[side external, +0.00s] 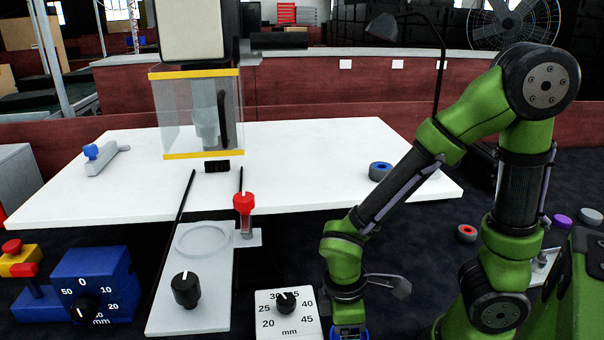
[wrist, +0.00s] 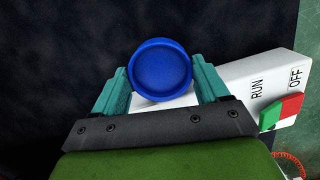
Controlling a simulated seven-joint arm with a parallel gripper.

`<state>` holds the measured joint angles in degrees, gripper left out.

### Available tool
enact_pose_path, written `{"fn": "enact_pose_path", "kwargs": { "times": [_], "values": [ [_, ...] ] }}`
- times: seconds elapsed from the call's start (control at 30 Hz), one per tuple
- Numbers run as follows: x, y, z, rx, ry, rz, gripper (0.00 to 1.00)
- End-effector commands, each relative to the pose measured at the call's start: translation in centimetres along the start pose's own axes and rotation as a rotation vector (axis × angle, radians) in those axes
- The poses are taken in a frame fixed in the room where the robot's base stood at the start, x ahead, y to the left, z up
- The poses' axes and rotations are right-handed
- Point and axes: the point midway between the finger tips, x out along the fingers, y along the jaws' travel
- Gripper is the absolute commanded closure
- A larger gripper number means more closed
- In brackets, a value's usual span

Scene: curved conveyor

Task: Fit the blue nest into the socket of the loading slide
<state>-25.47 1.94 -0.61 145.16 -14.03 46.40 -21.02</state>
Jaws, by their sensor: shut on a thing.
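The blue nest (wrist: 162,70) is a round, shallow blue cup held between the two teal fingers of my gripper (wrist: 163,88) in the wrist view. In the side view my gripper (side external: 348,331) is at the bottom edge, mostly cut off, with a bit of blue at it. The loading slide (side external: 163,312) is a long grey plate with a black knob on its near end. Its round socket (side external: 203,239) shows as an empty ring farther up the plate. My gripper is to the right of the slide and nearer the camera, apart from it.
A dial plate marked in mm (side external: 289,322) lies between the slide and my gripper. A red-handled lever (side external: 244,204) stands beside the socket. A clear guard box (side external: 180,115) is behind it. A blue dial box (side external: 105,270) is left. The wrist view shows a RUN/OFF box (wrist: 245,80).

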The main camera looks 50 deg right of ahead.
Motion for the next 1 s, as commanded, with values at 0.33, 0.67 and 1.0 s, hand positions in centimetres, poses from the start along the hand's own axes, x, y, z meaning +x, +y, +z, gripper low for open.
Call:
{"fn": "enact_pose_path", "kwargs": {
  "times": [0.33,0.67,1.0],
  "values": [
    [3.8,0.0,-0.4,0.002,-0.003,-0.001,0.58],
    [4.0,0.0,-0.5,0.002,0.001,0.000,0.58],
    [4.2,0.0,-0.6,0.002,0.001,0.000,0.00]
  ]
}}
